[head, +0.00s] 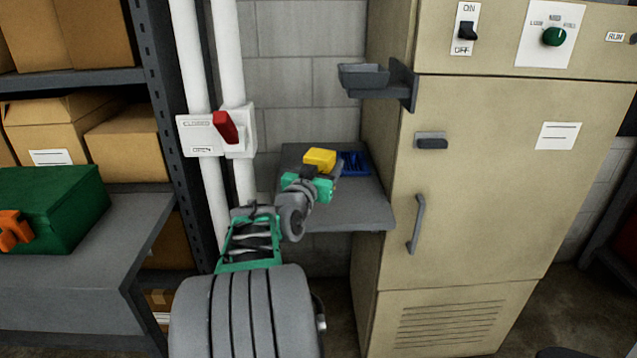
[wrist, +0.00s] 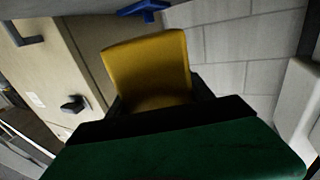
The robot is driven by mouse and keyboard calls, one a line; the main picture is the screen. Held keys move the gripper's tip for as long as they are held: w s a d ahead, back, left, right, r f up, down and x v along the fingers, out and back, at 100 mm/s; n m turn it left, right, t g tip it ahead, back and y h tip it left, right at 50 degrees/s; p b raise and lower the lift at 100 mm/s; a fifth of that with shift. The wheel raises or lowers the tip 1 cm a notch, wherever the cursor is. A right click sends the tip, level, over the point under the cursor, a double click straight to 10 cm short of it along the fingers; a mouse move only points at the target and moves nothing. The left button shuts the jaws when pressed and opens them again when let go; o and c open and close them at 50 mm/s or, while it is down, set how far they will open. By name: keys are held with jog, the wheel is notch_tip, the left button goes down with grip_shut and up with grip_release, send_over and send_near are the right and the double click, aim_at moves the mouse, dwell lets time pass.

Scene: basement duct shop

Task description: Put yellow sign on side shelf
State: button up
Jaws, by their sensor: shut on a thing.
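The yellow sign (head: 320,158) is a small yellow block-like piece in the head view, held at the end of my arm. My gripper (head: 312,174) is shut on it; in the wrist view the sign (wrist: 147,62) stands out between the dark fingers. The grey side shelf (head: 352,211) juts out beside the beige cabinet. The sign appears over the shelf's back left part; I cannot tell whether it touches the surface. My gripper and arm hide the shelf's left part.
A blue item (head: 355,163) lies on the shelf just right of the sign. A small grey tray on a bracket (head: 366,77) sticks out above the shelf. White pipes with a red-handled switch (head: 225,128) stand left. The shelf's front right is clear.

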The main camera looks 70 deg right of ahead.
jog(key=f, duration=0.1)
jog(key=w+d+f, duration=0.1)
jog(key=w+f, duration=0.1)
jog(key=shift+w+d+f, duration=0.1)
jog(key=shift+d+f, duration=0.1)
jog(key=shift+d, duration=0.2)
notch_tip(320, 180, down, 3)
jog(key=shift+w+r, duration=0.1)
jog(key=shift+f+b, duration=0.4)
jog(key=shift+b, duration=0.1)
jog(key=o, duration=1.5)
jog(key=shift+r, duration=0.1)
